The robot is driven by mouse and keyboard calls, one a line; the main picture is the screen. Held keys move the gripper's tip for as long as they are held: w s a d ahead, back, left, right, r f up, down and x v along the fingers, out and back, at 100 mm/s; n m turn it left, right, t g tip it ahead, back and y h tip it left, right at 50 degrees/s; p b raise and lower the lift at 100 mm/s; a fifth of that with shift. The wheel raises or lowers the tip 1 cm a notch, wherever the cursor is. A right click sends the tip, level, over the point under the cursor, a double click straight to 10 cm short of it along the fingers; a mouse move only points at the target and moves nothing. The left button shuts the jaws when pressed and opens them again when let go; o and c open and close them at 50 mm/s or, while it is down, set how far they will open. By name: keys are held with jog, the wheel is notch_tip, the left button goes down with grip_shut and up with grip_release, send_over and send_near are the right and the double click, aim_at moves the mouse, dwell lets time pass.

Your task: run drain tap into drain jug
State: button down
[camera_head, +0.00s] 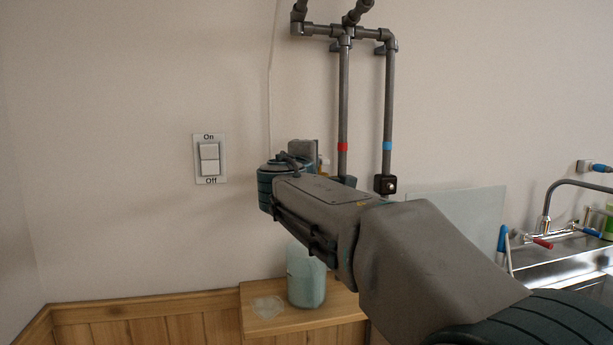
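A pale translucent jug (307,284) stands upright on a wooden ledge (285,324), partly behind my arm. My arm reaches from the lower right to the wall beside the pipes, with its wrist above the jug. My gripper's fingers are hidden behind my wrist, so I cannot tell whether they are open or shut, or what they touch. I cannot make out the drain tap. A small yellowish bit (324,166) shows just past my wrist, but I cannot tell what it is. No stream of water is visible.
Two grey pipes run down the wall, one with a red band (342,147), one with a blue band (387,146). A clear patch (267,307) lies left of the jug. A switch (209,158) is on the left wall. A sink (566,256) stands right.

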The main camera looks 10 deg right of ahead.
jog(key=shift+s+d, duration=0.15)
jog(key=shift+d, duration=0.35)
jog(key=shift+b, duration=0.3)
jog(key=a+b+v, duration=0.1)
jog(key=b+v, duration=0.1)
jog(key=v, duration=0.9)
jog(key=shift+a, duration=0.45)
jog(key=shift+d, duration=0.1)
